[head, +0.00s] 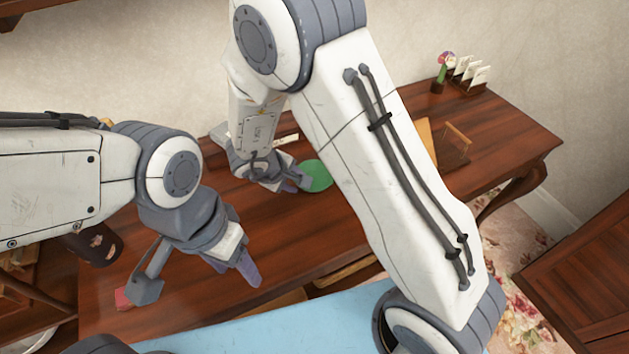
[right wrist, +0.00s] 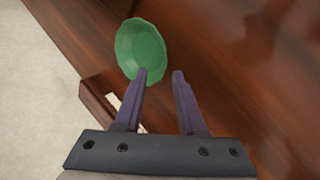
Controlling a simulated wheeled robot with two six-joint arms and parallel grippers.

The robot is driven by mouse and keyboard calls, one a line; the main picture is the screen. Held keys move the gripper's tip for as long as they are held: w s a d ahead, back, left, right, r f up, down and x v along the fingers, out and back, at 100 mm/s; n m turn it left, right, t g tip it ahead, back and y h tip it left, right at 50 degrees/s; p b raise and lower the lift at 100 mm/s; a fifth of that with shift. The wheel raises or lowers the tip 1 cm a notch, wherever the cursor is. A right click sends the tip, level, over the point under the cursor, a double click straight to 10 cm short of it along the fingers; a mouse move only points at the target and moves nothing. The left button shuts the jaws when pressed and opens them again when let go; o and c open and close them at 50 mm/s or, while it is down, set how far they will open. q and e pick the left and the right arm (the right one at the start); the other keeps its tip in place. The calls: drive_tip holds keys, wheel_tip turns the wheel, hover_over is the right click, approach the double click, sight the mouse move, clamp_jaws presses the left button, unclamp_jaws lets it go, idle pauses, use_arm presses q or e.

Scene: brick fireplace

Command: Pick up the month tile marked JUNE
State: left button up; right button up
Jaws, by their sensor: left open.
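No tile that I can read as JUNE shows in either view. Small white pieces (right wrist: 115,102) show at a wooden block, partly behind my right gripper's left finger, too small to read. In the head view my right gripper (head: 294,182) is over the desk beside a green dish (head: 319,177). My left gripper (head: 200,281) is open and empty over the desk's front left part. A small red thing (head: 122,299) lies beside its left finger.
The wooden desk (head: 185,312) bears a dark cup (head: 95,244) at left, a wooden stand (head: 454,148) at right and a card holder (head: 470,76) at the back right. The green dish also shows in the right wrist view (right wrist: 139,47). My right arm hides the desk's middle.

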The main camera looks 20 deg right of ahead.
sight(322, 180)
drive_tip(key=b+x, duration=0.2)
drive_tip(key=x, duration=0.3)
drive_tip(key=shift+a+f, duration=0.1)
drive_tip(key=shift+f, duration=0.1)
clamp_jaws()
drive_tip(key=shift+r, duration=0.1)
idle(1.1)
